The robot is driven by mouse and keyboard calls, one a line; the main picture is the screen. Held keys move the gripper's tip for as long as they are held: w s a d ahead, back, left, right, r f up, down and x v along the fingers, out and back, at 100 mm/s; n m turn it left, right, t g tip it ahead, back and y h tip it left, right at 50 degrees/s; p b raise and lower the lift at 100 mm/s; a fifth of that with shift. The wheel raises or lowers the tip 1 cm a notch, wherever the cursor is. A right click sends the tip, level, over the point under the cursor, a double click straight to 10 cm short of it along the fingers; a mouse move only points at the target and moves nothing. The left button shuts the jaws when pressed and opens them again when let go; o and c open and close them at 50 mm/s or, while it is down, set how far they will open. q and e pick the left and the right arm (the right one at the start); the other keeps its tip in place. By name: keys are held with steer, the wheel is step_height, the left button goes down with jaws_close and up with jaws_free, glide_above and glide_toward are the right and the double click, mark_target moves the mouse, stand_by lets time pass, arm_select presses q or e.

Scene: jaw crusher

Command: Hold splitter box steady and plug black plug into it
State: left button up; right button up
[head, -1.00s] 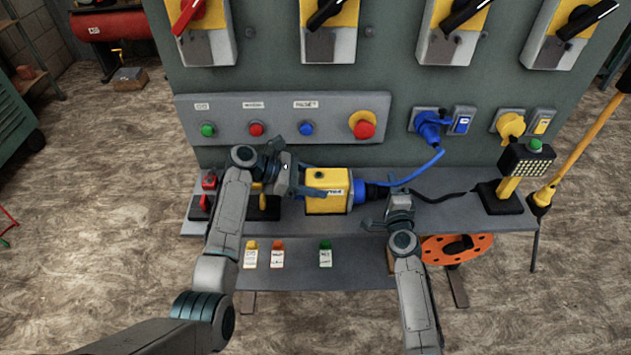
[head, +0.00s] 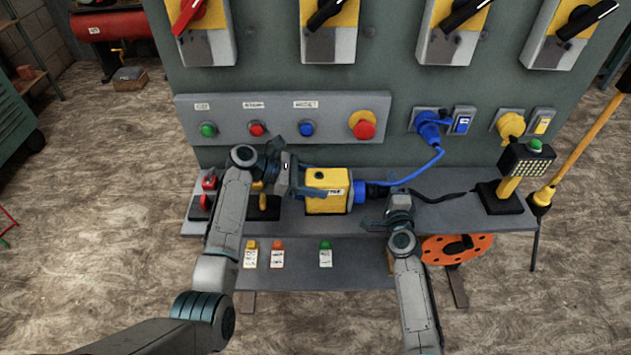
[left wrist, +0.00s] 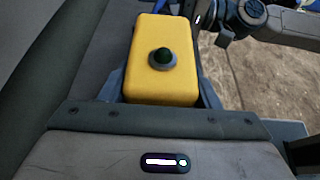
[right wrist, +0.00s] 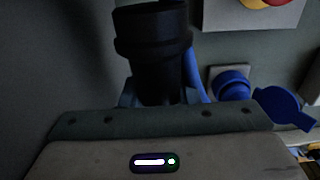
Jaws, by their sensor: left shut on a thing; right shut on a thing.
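The yellow splitter box (head: 328,178) lies on the grey shelf in front of the panel, with a blue socket (head: 359,191) on its right end. My left gripper (head: 297,190) is shut on the box's left end. The box with a dark green knob fills the jaws in the left wrist view (left wrist: 162,85). The black plug (head: 376,191) is at the mouth of the blue socket, roughly in line with it. I cannot tell how deep it sits. My right gripper (head: 396,201) is shut on the plug, which stands between the jaws in the right wrist view (right wrist: 155,75).
A blue plug (head: 430,124) with a blue cable sits in the panel outlet behind. A black cable lies right of my right gripper. A work lamp (head: 525,165) stands at the shelf's right end. Red padlocks (head: 208,190) are at the left. An orange reel (head: 455,250) is below.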

steer(key=shift+a, duration=0.15)
steer(key=shift+a, duration=0.4)
steer(key=shift+a, duration=0.55)
steer(key=o, duration=1.1)
steer(key=shift+d, duration=0.1)
steer(key=shift+w+d, duration=0.15)
steer(key=shift+d, duration=4.25)
